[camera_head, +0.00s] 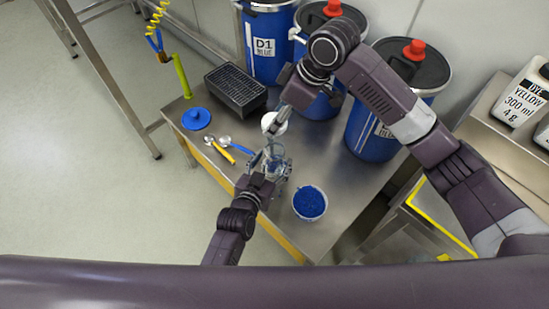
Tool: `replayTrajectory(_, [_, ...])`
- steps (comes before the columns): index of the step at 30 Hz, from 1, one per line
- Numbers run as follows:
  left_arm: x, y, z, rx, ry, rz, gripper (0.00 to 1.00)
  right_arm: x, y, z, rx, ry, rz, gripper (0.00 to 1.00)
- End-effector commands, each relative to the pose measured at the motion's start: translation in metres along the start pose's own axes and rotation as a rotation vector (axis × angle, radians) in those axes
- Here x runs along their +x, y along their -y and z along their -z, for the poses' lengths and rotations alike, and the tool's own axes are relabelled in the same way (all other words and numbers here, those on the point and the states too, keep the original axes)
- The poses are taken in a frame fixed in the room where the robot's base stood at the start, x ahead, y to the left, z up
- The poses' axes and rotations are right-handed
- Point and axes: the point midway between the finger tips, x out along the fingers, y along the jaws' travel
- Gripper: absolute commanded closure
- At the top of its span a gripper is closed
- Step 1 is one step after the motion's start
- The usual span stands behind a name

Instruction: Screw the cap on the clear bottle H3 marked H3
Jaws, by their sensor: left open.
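A clear bottle (279,171) stands near the middle of the metal table. My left gripper (269,163) is at the bottle with its fingers open beside it; I cannot tell whether they touch it. No marking on the bottle is readable. A white round piece (270,119), perhaps the cap, shows just behind the bottle. My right gripper (272,134) points down over the white piece and partly hides it. I cannot tell whether its fingers hold the piece or only pass in front of it.
A tub of blue material (310,203) stands right of the bottle on the table (340,185). Spoons (224,150), a blue lid (196,118) and a black-topped box (235,88) lie left. Blue drums (268,45) line the back.

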Motion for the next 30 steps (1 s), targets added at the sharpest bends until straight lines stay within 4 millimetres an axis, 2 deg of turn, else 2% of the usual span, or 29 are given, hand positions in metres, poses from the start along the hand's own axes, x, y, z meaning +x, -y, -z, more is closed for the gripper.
replayTrajectory(6, [0.015, 0.0, 0.0, 0.0, 0.0, 0.0, 0.4, 0.0, 0.0, 0.0, 0.0, 0.0, 0.0, 0.62])
replayTrajectory(16, [0.017, 0.0, 0.0, 0.0, 0.0, 0.0, 0.4, 0.0, 0.0, 0.0, 0.0, 0.0, 0.0, 0.62])
replayTrajectory(30, [0.017, 0.0, 0.0, 0.0, 0.0, 0.0, 0.92, 0.0, 0.0, 0.0, 0.0, 0.0, 0.0, 0.62])
